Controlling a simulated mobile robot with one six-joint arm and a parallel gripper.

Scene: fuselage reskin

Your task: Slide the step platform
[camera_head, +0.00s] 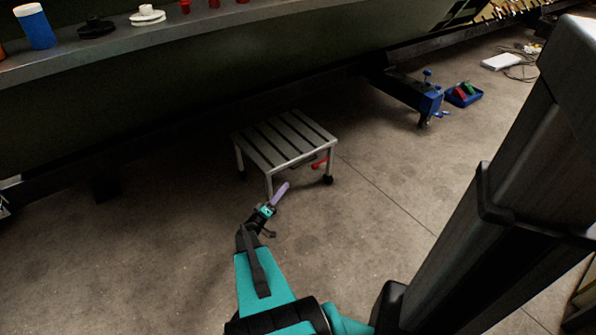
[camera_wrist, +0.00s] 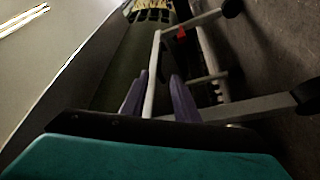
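The step platform (camera_head: 285,138) stands upright on the concrete floor in the head view, with a slatted grey top, pale legs and dark feet. My gripper (camera_head: 281,190), with purple fingers, is low beside its near leg. In the wrist view the platform's pale frame (camera_wrist: 151,75) fills the middle. My gripper's two purple fingers (camera_wrist: 158,100) are apart there, with a pale leg showing between them. A gap shows between the leg and the right finger. I cannot tell whether either finger touches the leg. The leg's lower end is hidden behind my gripper.
A red part (camera_head: 319,164) shows under the platform. A dark green fuselage side (camera_head: 200,85) and a grey shelf (camera_head: 120,46) with small items lie behind. A blue stand (camera_head: 424,100) and a blue tray (camera_head: 464,97) are at right. The floor in front of the platform is clear.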

